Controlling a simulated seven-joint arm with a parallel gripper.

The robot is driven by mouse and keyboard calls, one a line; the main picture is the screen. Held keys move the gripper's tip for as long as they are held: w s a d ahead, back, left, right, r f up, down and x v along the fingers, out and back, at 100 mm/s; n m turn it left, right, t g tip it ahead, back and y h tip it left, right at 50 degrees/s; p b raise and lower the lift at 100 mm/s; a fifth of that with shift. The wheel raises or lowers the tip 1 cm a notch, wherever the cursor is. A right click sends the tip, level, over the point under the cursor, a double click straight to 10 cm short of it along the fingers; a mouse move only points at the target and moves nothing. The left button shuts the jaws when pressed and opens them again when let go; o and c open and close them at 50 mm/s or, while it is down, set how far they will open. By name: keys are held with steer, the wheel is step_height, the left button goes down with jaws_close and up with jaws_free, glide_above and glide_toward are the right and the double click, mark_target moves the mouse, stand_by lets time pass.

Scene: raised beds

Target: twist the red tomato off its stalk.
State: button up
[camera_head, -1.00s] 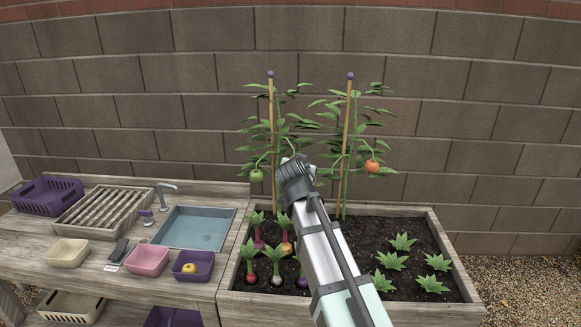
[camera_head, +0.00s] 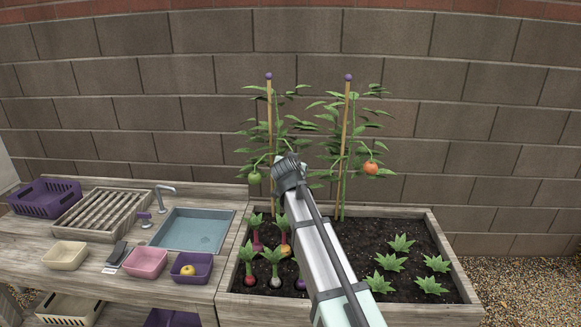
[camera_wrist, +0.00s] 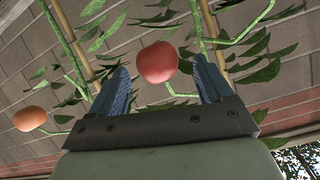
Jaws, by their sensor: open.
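The red tomato (camera_wrist: 158,62) shows in the wrist view, round and on its green stalk, in the gap between the two blue fingers of my gripper (camera_wrist: 160,82). I cannot tell whether either finger touches it. My gripper is open. In the head view my gripper (camera_head: 288,166) is in front of the staked tomato plants, seen from behind, with its fingers hidden. The red tomato is not visible there; my arm and gripper cover that area.
An orange tomato (camera_head: 370,168) hangs right of my gripper; it also shows in the wrist view (camera_wrist: 30,118). A green tomato (camera_head: 254,178) hangs close on the left. Wooden stakes (camera_head: 346,130) and leaves stand nearby. A purple bowl (camera_head: 192,275) holds a yellow fruit.

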steer(key=shift+x, duration=1.75)
steer(key=shift+c, duration=0.5)
steer(key=c, duration=1.1)
steer(key=shift+m, duration=0.3)
steer(key=shift+m, duration=0.8)
steer(key=shift+d+m, duration=0.1)
steer(key=shift+m, duration=0.2)
steer(key=shift+m, duration=0.9)
steer(key=shift+m, duration=0.3)
